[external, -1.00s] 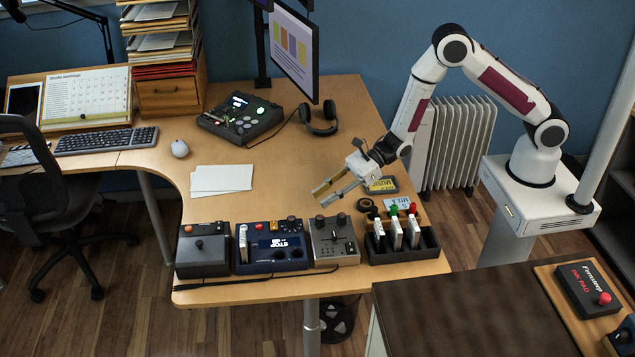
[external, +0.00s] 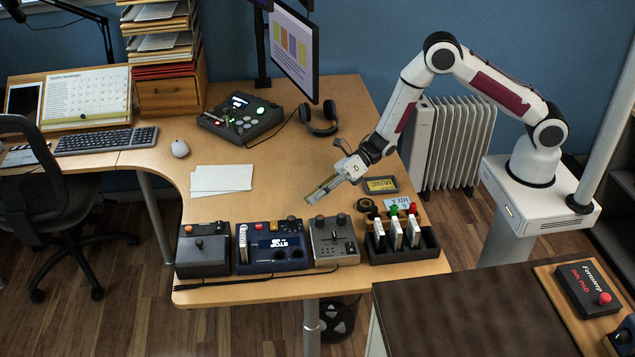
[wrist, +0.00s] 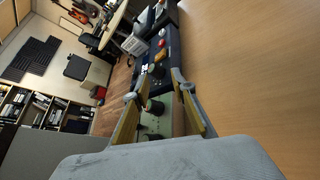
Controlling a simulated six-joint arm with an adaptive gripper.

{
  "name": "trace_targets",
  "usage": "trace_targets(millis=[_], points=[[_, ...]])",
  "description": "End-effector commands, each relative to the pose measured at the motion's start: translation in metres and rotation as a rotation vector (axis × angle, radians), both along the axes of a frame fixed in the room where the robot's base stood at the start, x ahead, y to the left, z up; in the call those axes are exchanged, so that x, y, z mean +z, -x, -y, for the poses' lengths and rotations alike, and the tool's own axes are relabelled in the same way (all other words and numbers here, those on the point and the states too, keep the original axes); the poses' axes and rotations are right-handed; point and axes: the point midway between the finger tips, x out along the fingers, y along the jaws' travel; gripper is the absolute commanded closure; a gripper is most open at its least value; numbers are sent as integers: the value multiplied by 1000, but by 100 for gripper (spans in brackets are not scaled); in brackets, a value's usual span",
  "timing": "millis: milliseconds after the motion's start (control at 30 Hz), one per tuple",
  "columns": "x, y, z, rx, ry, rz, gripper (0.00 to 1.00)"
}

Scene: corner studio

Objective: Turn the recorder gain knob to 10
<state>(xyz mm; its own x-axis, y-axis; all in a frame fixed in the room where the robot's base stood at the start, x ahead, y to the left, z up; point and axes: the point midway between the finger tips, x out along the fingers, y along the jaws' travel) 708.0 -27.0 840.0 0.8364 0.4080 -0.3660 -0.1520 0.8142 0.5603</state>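The recorder (external: 272,262) is a dark blue box with a lit screen near the desk's front edge. Along its back are red and orange buttons and a dark knob (external: 291,220). Its labels and the knob's setting are too small to read, so I cannot confirm which knob is gain. My gripper (external: 313,197) is above the desk, behind and right of the recorder, touching nothing. In the wrist view, my gripper (wrist: 159,92) has its two fingers apart and empty. The recorder (wrist: 174,58) shows beyond the fingertips, with a dark knob (wrist: 157,71) near its screen.
A grey box with knobs (external: 335,252) stands right of the recorder. A black joystick box (external: 203,257) stands left. A black rack (external: 404,255) holding white items is at the right. White paper (external: 222,178) lies behind; the desk middle is clear.

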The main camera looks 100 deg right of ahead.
Motion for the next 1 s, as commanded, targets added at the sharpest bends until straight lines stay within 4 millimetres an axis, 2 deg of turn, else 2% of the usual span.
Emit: trace_targets(millis=[1000], points=[[-2,-15,-3,-269,-817,-452,74]])
